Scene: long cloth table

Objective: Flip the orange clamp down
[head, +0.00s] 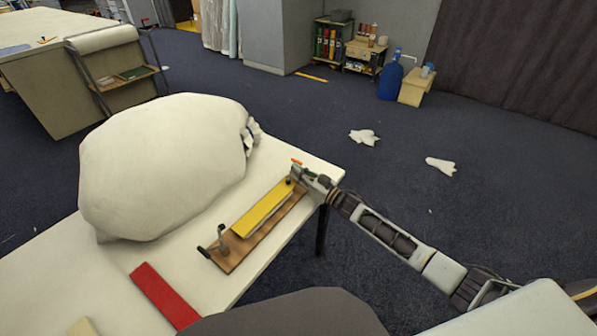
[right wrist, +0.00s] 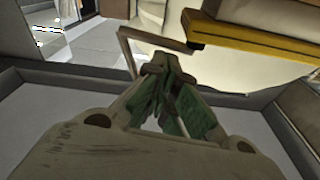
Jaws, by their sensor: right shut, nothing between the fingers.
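A brown wooden board (head: 232,262) lies near the right edge of the white table, with a yellow strip (head: 262,208) on top of it. A small orange part, likely the orange clamp's handle (head: 296,162), shows at the board's far end, right by my right gripper (head: 303,173). The gripper hides most of the clamp, so its pose and any contact are unclear. In the right wrist view my gripper's fingers (right wrist: 168,80) are closed together with nothing between them, and the yellow strip (right wrist: 262,40) is at upper right. My left gripper is not in view.
A dark metal clamp (head: 216,242) stands at the board's near end. A large white sack (head: 165,165) fills the table's left side. A red strip (head: 165,295) lies in front. The floor right of the table is open, with white scraps (head: 440,166).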

